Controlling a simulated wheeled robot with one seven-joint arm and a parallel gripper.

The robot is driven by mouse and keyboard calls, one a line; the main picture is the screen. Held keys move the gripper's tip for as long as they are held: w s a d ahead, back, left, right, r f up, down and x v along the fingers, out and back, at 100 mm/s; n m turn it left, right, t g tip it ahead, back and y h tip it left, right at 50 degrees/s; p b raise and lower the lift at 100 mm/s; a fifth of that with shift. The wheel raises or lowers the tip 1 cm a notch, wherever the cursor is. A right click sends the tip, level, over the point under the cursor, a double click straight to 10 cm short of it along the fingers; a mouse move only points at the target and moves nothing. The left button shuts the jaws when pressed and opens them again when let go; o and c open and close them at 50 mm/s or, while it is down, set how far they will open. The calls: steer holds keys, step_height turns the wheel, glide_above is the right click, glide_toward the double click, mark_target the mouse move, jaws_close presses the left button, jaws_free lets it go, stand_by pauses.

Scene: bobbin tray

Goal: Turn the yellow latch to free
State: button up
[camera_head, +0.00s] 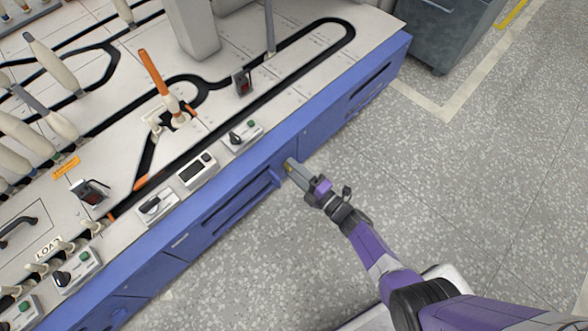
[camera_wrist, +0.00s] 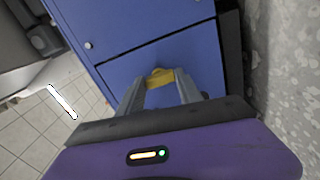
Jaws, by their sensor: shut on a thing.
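The yellow latch (camera_wrist: 160,77) shows in the wrist view on the blue front panel of the machine. My gripper (camera_wrist: 161,82) is shut on the latch, with one finger on each side of it. The fingers hide part of the latch, so I cannot tell which way it is turned. In the head view my gripper (camera_head: 291,168) meets the blue side (camera_head: 285,155) of the machine below its white top. The latch is mostly hidden by the fingers there.
Control boxes (camera_head: 243,135) line the white top above. A dark grey cabinet (camera_head: 440,30) stands at the back right. The speckled floor (camera_head: 480,180) on the right is clear.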

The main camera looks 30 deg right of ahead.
stand_by(0.3)
steer(key=o, duration=1.4)
steer(key=p+v, duration=0.2)
steer(key=v, duration=0.5)
steer(key=shift+s+d, duration=0.1)
steer(key=shift+s, duration=0.25)
